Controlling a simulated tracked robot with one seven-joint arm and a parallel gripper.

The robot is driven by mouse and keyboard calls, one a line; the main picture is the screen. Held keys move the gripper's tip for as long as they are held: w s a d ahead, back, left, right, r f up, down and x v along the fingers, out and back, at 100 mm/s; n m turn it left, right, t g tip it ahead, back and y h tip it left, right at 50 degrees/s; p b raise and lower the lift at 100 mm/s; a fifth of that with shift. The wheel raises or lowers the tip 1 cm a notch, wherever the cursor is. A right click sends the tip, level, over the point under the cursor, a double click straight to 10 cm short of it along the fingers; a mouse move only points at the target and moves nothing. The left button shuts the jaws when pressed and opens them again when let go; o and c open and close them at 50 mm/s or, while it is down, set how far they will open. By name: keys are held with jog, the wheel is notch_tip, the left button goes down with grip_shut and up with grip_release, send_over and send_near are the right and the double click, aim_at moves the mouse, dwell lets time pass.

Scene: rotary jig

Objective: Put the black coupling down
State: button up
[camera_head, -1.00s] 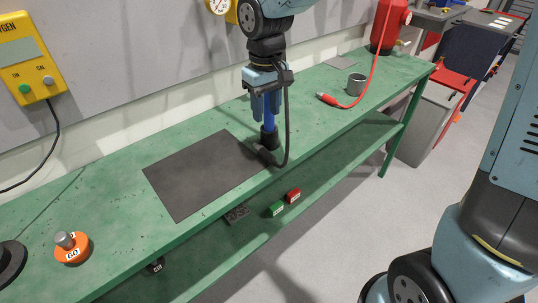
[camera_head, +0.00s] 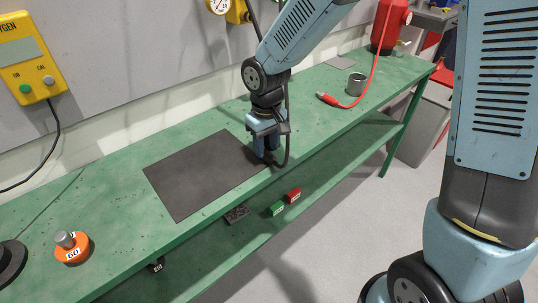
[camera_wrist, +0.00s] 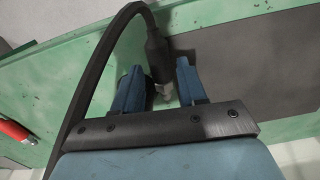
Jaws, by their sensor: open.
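The black coupling (camera_wrist: 158,58) shows in the wrist view between the two blue fingers of my gripper (camera_wrist: 160,90). It has a pale metal tip, and a black hose bends away from its other end. There are gaps between the coupling and the fingers; the gripper is open around it. In the head view my gripper (camera_head: 268,152) is low at the right end of the dark mat (camera_head: 195,178), near the bench's front edge. The coupling is mostly hidden there behind the fingers. I cannot tell whether it rests on the bench or the mat.
An orange weight (camera_head: 72,248) stands there. To the right are a metal cup (camera_head: 357,84) and a red hose end (camera_head: 328,99). A green block (camera_head: 277,208) and a red block (camera_head: 294,195) lie on the lower shelf.

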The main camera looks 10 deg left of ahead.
aim_at(265, 153)
jog(key=shift+f, duration=1.15)
jog(key=shift+c, duration=0.3)
grip_shut()
